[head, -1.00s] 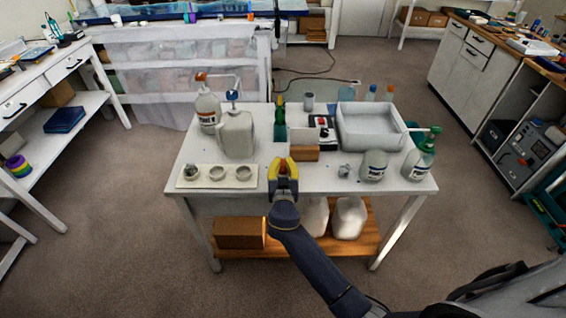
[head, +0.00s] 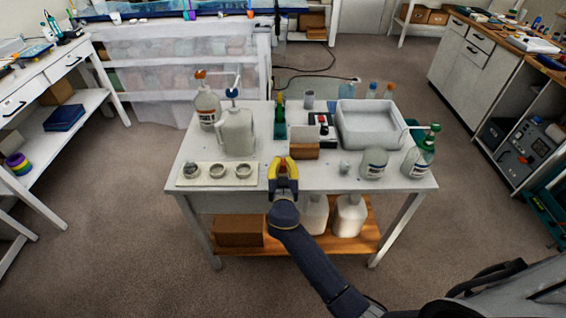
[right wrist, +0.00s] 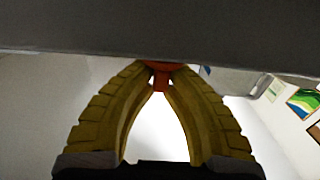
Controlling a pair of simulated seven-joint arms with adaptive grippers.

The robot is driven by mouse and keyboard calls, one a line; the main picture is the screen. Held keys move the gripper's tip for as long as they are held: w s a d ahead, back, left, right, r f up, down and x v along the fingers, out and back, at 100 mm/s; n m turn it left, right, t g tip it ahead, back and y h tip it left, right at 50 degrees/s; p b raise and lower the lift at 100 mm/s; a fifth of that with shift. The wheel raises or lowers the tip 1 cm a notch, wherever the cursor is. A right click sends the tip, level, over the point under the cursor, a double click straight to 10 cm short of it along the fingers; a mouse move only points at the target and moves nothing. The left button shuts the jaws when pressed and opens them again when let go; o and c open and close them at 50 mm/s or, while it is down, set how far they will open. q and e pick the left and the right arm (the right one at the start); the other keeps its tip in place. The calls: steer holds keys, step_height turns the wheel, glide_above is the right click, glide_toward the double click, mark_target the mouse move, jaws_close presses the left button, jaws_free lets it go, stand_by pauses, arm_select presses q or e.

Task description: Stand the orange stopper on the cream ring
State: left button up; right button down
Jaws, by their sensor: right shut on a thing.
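My right gripper (head: 283,165), with yellow fingers, is over the front middle of the white table. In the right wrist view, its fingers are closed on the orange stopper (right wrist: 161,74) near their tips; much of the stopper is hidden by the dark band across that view. A cream plate (head: 205,183) lies at the table's front left and bears three small rings: a left one (head: 192,171), a middle one (head: 217,171) and a right one (head: 243,171). I cannot tell their colours apart surely. The gripper is to the right of the plate, apart from it. My left gripper is not in view.
A white jug (head: 236,135) and a pump bottle (head: 207,106) stand behind the plate. A brown block (head: 305,154) is just right of my gripper. A white tray (head: 370,138), a bottle (head: 373,164) and a green-topped bottle (head: 420,160) stand at the right.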

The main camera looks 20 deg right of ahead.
steer(key=shift+f, duration=0.1)
stand_by(0.3)
steer(key=c, duration=1.4)
jaws_free()
steer(key=shift+o, duration=0.2)
steer(key=v, duration=1.1)
steer(key=shift+s+a+r, duration=0.1)
steer(key=shift+s+r, duration=0.15)
steer(key=shift+r, duration=1)
steer(key=shift+s+a+r, duration=0.1)
steer(key=shift+s+r, duration=0.1)
steer(key=shift+r, duration=1.1)
